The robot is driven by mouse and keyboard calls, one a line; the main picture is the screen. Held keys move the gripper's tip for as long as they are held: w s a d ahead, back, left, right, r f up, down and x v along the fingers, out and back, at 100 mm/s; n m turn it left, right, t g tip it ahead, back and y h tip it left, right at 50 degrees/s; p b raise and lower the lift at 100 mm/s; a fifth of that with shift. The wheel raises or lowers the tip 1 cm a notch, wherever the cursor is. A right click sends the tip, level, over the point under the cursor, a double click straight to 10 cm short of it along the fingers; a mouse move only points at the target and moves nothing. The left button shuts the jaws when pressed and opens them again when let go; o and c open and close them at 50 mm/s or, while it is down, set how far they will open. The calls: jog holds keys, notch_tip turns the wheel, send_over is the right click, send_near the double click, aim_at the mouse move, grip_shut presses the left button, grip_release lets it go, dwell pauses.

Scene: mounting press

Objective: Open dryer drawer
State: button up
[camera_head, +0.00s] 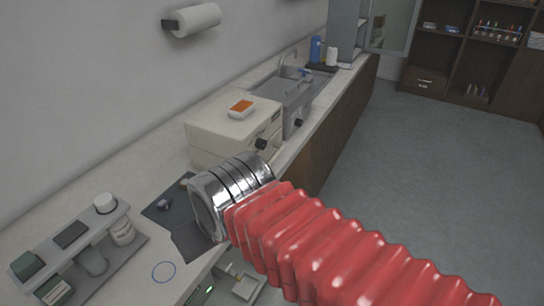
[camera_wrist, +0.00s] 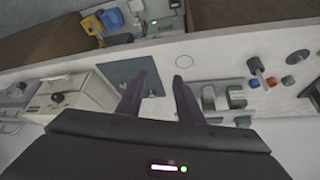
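My gripper (camera_wrist: 160,77) is open, its two dark fingers apart with nothing between them, above the counter in the wrist view. In the head view my arm's red sleeve and metal cuff hide most of it. A beige box with a black knob (camera_head: 228,132) stands on the counter; it also shows at left in the wrist view (camera_wrist: 75,100). Below the counter edge is a unit with a green light (camera_head: 209,290), also at the top of the wrist view (camera_wrist: 157,23). I cannot tell which of these has the dryer drawer, and I see no clearly pulled-out drawer.
A dark mat (camera_wrist: 131,74) lies beneath the fingers, beside a blue ring mark (camera_wrist: 184,62). A stand with bottles (camera_head: 75,252) occupies the near left counter. A sink (camera_head: 285,88) lies beyond the beige box. The floor (camera_head: 430,170) at right is clear.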

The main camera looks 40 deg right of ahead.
jog(key=d+f+m, duration=0.1)
jog(key=d, duration=0.1)
jog(key=d+f+m+g, duration=0.1)
jog(key=d+f, duration=0.2)
jog(key=d, duration=0.1)
jog(key=shift+d+f+m+g+h, duration=0.2)
jog(key=shift+m+g+h, duration=0.2)
jog(key=shift+c, duration=0.4)
jog(key=w+d+f+m+t+y, duration=0.1)
jog(key=w+d+f+m+y, duration=0.3)
jog(key=d+f+m+y, duration=0.5)
jog(key=w+d+m+t+h, duration=0.2)
jog(key=d+t+h, duration=0.1)
jog(key=d, duration=0.5)
jog(key=w+d+m+t+h, duration=0.2)
jog(key=d+t+h, duration=0.1)
jog(key=d, duration=0.5)
jog(key=w+d+f+m+t+h, duration=0.1)
jog(key=w+d+t+h, duration=0.2)
jog(key=d+t, duration=0.2)
jog(key=d, duration=0.3)
jog(key=shift+d+m, duration=0.25)
jog(key=shift+m, duration=0.15)
jog(key=shift+w+f, duration=0.1)
jog(key=shift+f, duration=0.05)
